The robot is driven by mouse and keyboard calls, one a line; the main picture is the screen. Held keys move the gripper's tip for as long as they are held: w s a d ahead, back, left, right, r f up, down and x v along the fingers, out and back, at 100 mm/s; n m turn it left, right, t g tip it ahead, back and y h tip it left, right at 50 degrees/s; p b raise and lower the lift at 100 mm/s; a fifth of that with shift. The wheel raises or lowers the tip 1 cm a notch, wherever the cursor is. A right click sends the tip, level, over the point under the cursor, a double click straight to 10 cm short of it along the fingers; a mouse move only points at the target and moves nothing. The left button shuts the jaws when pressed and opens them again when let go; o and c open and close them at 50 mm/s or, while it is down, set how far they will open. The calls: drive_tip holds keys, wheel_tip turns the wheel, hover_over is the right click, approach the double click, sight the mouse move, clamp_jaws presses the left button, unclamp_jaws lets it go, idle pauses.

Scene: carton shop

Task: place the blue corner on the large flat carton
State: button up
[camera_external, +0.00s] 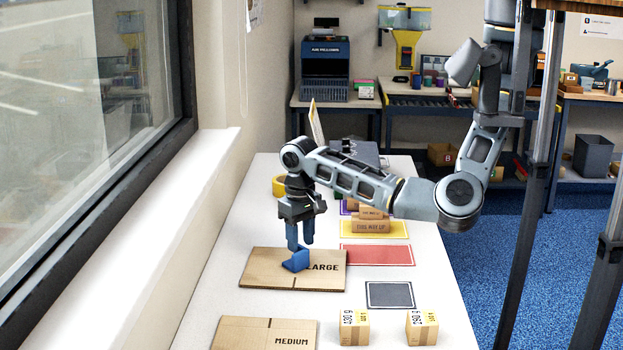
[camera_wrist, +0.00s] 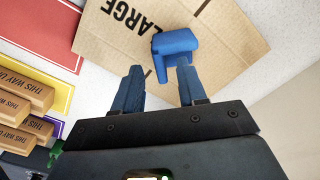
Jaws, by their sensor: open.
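The blue corner (camera_external: 296,261) rests on the large flat carton (camera_external: 265,272), beside the printed word LARGE. In the wrist view the blue corner (camera_wrist: 174,50) lies on the brown cardboard of the carton (camera_wrist: 110,55), just beyond the fingertips. My gripper (camera_external: 300,246) points down right above the blue corner in the outside view.
A medium flat carton (camera_external: 265,335) lies nearer the camera. Two small boxes (camera_external: 354,328) (camera_external: 422,328) stand at the front right. A grey mat (camera_external: 390,295), a red mat (camera_external: 377,255) and a yellow mat with small cartons (camera_external: 370,226) lie to the right. The window wall borders the left.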

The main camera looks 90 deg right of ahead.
sight(300, 246)
wheel_tip(300, 246, up, 9)
drive_tip(key=shift+r+b, duration=0.15)
drive_tip(key=shift+b, duration=0.2)
